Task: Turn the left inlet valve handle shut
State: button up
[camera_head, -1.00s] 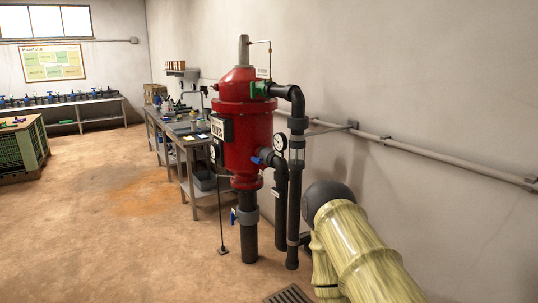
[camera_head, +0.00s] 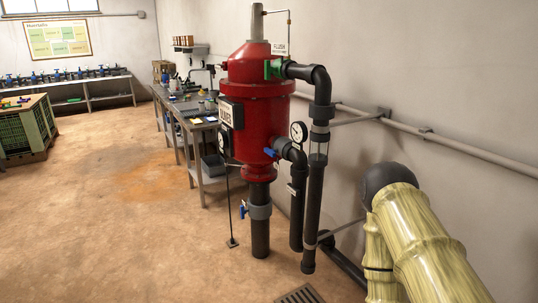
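A red filter tank (camera_head: 258,110) stands upright near the right wall on dark pipes. A small blue handle (camera_head: 270,152) sits on its lower right side, by the dark elbow pipe and a round gauge (camera_head: 298,131). Another blue handle (camera_head: 243,209) is on the grey fitting of the pipe below the tank. Several small blue-topped valves (camera_head: 58,75) stand in a row on the far left bench. I cannot tell which is the left inlet valve handle. My arm (camera_head: 430,240) shows at the lower right; my gripper is out of view.
A workbench (camera_head: 190,122) with tools stands behind the tank. A green crate-like stand (camera_head: 27,130) is at the left. A floor grate (camera_head: 300,295) lies at the bottom, and a grey pipe (camera_head: 460,149) runs along the wall. The brown floor at left and centre is clear.

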aim_at(271, 152)
jog(key=k, duration=0.55)
jog(key=u, duration=0.6)
jog(key=i, duration=0.65)
jog(key=u, duration=0.6)
jog(key=i, duration=1.35)
jog(key=z, duration=0.9)
jog(key=i, duration=0.7)
jog(key=z, duration=0.55)
